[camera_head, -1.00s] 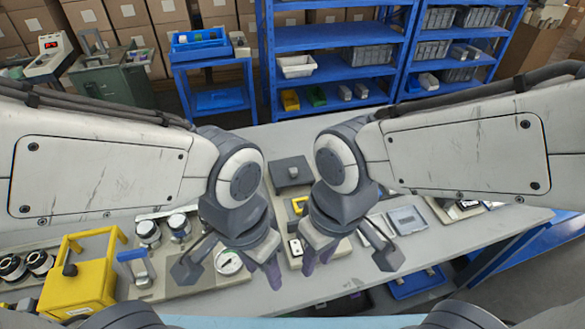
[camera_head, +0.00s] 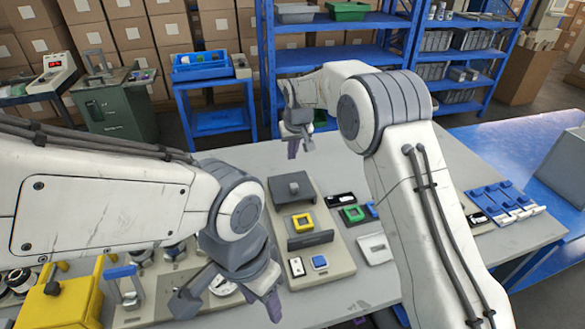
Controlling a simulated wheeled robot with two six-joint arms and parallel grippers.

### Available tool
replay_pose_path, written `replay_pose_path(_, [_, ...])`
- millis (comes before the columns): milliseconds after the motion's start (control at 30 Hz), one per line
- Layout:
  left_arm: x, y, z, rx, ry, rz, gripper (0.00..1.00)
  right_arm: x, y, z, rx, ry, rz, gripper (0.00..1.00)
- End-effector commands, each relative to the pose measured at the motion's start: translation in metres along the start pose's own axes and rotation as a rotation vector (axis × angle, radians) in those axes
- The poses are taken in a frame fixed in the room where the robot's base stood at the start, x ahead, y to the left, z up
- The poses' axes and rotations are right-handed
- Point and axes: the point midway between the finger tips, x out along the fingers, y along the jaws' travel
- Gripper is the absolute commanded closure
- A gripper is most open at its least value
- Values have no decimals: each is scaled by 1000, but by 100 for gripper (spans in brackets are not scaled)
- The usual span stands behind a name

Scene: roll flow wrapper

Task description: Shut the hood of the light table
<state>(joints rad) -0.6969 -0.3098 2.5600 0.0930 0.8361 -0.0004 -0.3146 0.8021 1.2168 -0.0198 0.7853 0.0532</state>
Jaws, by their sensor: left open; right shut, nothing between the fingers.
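A beige base plate (camera_head: 335,245) lies in the middle of the table. It carries a dark grey block with a raised knob (camera_head: 291,187), a yellow square frame (camera_head: 302,222), an upright dark bar (camera_head: 310,240), a white switch plate (camera_head: 296,266) and a blue button (camera_head: 319,262). I cannot tell for certain which part is the light table's hood. My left gripper (camera_head: 228,296) is open and empty, low over the table left of this plate. My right gripper (camera_head: 294,146) is shut and empty, above the table's back part, beyond the dark block.
A yellow box (camera_head: 62,300) and a round gauge (camera_head: 222,285) are at the left. A green frame (camera_head: 353,213), a flat light-grey piece (camera_head: 375,248) and a blue-and-white rack (camera_head: 505,201) are at the right. The back left of the table is clear.

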Motion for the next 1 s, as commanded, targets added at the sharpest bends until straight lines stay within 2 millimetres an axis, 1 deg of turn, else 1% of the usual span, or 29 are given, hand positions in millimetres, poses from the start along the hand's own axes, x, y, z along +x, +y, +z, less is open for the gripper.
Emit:
replay_pose_path(167, [-8, 1, 0, 0, 0, 0, 50, 28, 0, 1, -1, -4, 0, 100])
replay_pose_path(300, [-15, 1, -1, 0, 0, 0, 50, 57, -1, 1, -1, -6, 0, 100])
replay_pose_path(500, [-23, 2, -1, 0, 0, 0, 50, 94, -1, 1, -1, -4, 0, 100])
replay_pose_path(600, [-27, 2, -2, 0, 0, 0, 50, 86, -1, 9, -1, -1, 0, 100])
replay_pose_path(800, [-34, 2, -2, 0, 0, 0, 50, 81, -1, 27, -1, -3, 0, 100])
replay_pose_path(1000, [-37, 3, -2, 0, 0, 0, 50, 79, -1, 37, -1, -1, -1, 100])
